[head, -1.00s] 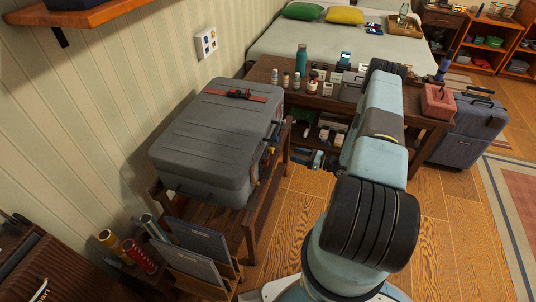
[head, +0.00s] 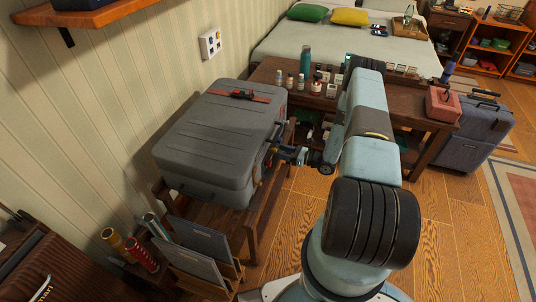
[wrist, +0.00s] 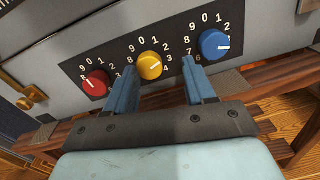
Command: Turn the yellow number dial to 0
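The yellow dial (wrist: 150,66) sits in the middle of a dark number panel, between the red dial (wrist: 96,83) and the blue dial (wrist: 214,44). Its pale mark points right, roughly toward 3; 0 is at the top. The panel is on the side of the grey suitcase (head: 215,140); the dials cannot be made out in the head view. My gripper (wrist: 160,72) is open, one finger on each side of the yellow dial's front. I cannot tell whether either finger touches it. In the head view my gripper (head: 282,152) is at the suitcase's right side.
The suitcase lies on a wooden bench (head: 252,218). A brass latch (wrist: 30,95) is left of the panel. A table (head: 424,119) with bottles and a pink box (head: 442,104) stands behind my arm. Wooden floor is clear at the front right.

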